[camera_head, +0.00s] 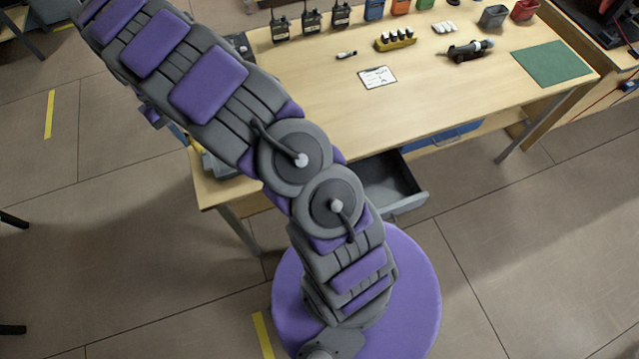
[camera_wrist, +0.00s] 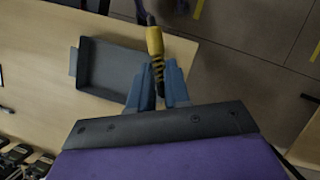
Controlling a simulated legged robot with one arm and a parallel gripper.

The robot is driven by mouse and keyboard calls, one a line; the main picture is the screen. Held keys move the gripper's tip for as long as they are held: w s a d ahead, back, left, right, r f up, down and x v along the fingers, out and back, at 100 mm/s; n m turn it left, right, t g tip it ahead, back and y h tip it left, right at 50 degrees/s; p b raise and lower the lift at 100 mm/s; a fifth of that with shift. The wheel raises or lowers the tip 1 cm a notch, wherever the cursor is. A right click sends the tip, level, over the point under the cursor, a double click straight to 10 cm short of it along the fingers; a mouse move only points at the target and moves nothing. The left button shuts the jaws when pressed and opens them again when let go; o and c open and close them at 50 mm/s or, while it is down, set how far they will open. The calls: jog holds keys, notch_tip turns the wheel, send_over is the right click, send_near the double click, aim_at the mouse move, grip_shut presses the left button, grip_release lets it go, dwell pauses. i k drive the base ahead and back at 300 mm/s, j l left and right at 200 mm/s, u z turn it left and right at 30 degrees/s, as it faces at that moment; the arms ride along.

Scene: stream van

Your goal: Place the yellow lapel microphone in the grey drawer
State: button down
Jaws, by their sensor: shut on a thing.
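My gripper (camera_wrist: 158,82) is shut on a yellow thing with a black coiled or ribbed part, which looks like the yellow lapel microphone (camera_wrist: 154,42). In the head view my arm hides the gripper and the microphone. The grey drawer (camera_head: 408,204) stands pulled out below the table's front edge, partly behind my arm. Its visible inside looks empty.
A dark grey open tray (camera_wrist: 108,70) lies left of my fingers in the wrist view. The wooden table (camera_head: 440,85) holds radios (camera_head: 312,22), a white card (camera_head: 378,78), a yellow battery holder (camera_head: 396,40) and a green mat (camera_head: 552,62). A blue drawer (camera_head: 455,132) sits beside the grey one.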

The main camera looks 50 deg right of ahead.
aim_at(373, 169)
jog(key=i+j+z, duration=0.1)
jog(key=j+z, duration=0.9)
jog(key=z, duration=0.6)
